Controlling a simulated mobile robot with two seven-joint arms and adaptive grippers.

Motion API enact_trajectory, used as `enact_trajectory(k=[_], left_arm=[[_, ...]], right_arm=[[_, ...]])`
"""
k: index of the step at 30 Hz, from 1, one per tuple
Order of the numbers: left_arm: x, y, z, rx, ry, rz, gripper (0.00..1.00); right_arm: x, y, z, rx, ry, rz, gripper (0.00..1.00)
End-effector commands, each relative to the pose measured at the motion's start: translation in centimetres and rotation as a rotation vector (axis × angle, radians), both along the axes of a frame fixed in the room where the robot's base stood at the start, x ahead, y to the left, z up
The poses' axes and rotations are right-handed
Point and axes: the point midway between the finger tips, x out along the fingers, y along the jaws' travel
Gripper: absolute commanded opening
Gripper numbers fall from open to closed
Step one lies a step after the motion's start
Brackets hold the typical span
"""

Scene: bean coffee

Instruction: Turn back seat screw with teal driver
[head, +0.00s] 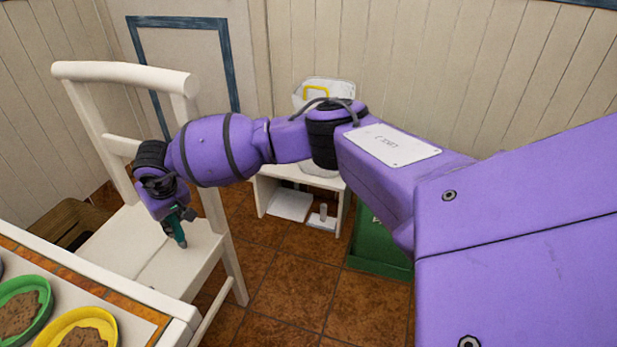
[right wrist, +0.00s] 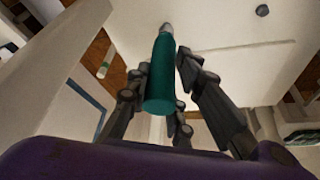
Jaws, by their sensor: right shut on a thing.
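My right gripper (head: 180,214) reaches across to the white chair (head: 108,246) and is shut on the teal driver (head: 178,232). In the head view the driver hangs below the gripper, over the chair's seat. In the right wrist view the teal driver (right wrist: 162,72) stands between the fingers (right wrist: 160,90), its tip pointing away toward the pale seat (right wrist: 235,62). A dark round spot, perhaps a screw head (right wrist: 262,10), shows on the pale surface, apart from the driver's tip. I cannot tell whether the tip touches anything. My left gripper is out of view.
A table corner (head: 140,296) at lower left carries a green bowl (head: 44,318) and a yellow bowl (head: 110,318) with brown contents. A wooden crate (head: 62,226) is behind the chair. A small white stand (head: 262,190) and a green box (head: 380,262) stand on the tiled floor.

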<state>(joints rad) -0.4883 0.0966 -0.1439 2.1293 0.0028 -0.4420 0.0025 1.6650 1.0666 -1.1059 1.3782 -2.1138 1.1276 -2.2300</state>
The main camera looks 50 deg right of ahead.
Motion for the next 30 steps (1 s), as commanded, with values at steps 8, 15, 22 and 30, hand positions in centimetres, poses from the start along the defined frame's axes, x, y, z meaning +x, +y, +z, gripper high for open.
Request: enact_trajectory(k=[8, 15, 22, 30], left_arm=[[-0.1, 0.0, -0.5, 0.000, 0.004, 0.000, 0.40], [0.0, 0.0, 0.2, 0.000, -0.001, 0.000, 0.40], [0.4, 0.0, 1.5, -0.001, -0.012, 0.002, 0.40], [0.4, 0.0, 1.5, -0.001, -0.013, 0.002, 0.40]], right_arm=[[0.0, -0.1, -1.1, 0.000, 0.002, 0.000, 0.00], [-0.1, 0.1, -0.9, -0.001, 0.003, -0.073, 0.00], [0.0, 0.2, -0.8, 0.000, 0.002, -0.370, 0.00], [-0.1, 0.0, -1.0, 0.000, 0.001, -0.438, 0.00]])
